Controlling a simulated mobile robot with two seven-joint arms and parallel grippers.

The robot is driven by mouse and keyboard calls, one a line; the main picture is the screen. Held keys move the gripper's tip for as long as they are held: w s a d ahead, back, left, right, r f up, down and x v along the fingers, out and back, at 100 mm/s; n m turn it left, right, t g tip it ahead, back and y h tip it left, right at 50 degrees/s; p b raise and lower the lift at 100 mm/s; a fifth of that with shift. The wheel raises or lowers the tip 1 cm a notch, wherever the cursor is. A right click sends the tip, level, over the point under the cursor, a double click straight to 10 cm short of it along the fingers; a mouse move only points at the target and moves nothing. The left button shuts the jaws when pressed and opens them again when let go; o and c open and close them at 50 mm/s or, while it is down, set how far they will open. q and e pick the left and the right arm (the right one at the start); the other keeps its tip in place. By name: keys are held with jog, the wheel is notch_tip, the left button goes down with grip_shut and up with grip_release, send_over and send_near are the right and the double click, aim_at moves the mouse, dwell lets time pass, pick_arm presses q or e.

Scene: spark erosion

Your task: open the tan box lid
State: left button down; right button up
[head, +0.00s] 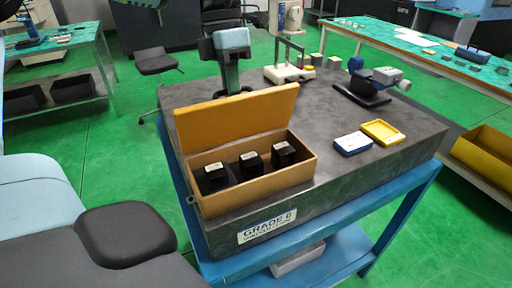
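The tan box (257,186) sits near the front left part of the dark granite slab. Its lid (237,117) stands raised along the back edge, tilted up, so the box is open. Three black blocks with pale tops stand in a row inside: a left one (215,177), a middle one (250,166) and a right one (283,154). Neither of my grippers shows in the head view, and nothing is seen touching the lid.
The granite slab (400,140) rests on a blue stand (395,215). Right of the box lie a blue case (353,144) and a yellow tray (383,132). Behind the lid stands a dark column instrument with a pale blue head (232,40). A clamp-like instrument (375,83) stands at the back right.

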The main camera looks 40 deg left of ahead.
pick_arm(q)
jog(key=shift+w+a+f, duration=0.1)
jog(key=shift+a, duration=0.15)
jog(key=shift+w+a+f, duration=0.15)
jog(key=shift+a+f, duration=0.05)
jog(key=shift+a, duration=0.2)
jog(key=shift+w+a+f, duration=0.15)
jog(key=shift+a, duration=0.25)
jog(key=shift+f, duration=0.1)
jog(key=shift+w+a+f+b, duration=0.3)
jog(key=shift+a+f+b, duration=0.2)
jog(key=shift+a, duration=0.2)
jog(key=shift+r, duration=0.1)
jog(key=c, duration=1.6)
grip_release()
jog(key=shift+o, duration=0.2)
